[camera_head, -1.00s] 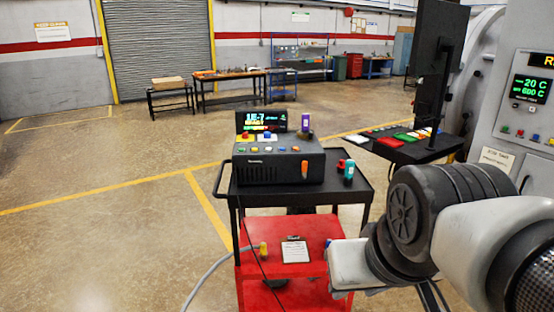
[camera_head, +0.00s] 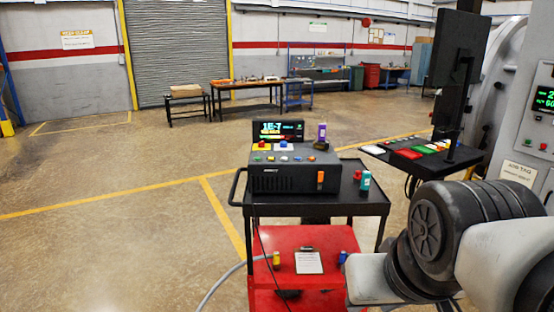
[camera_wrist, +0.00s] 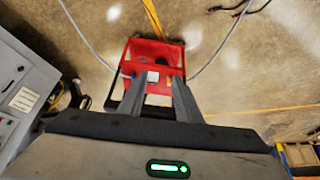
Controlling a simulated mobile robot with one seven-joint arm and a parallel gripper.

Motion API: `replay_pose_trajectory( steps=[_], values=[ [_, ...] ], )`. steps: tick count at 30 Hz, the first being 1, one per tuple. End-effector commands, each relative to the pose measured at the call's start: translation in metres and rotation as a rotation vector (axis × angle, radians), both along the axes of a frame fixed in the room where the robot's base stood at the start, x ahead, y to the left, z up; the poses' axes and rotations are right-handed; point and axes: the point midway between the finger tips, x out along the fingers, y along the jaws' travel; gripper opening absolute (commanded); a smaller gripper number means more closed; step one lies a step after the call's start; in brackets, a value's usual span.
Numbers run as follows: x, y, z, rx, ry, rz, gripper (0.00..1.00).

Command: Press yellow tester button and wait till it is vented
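The black tester box (camera_head: 294,178) stands on the top shelf of a black-and-red cart. Its lit display (camera_head: 278,130) reads 1E-7, with a smaller line below that is hard to read. In the head view my arm is at the lower right, and the gripper is not visible there.
A dark monitor (camera_head: 457,65) and a shelf with coloured keys (camera_head: 418,152) stand right of the cart. The furnace panel (camera_head: 545,99) is at the right edge. Small coloured cylinders stand beside the tester. A grey hose (camera_head: 225,281) runs to the cart. The floor at left is clear.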

Motion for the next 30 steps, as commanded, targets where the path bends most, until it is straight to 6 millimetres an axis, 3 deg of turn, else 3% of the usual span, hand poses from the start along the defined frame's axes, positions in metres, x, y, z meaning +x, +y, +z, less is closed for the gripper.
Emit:
replay_pose_trajectory(
  steps=[9,15,30],
  values=[
    [0.0,0.0,0.0,0.0,0.0,0.0,0.31],
    [0.0,0.0,0.0,0.0,0.0,0.0,0.0],
    [0.0,0.0,0.0,0.0,0.0,0.0,0.0]
  ],
)
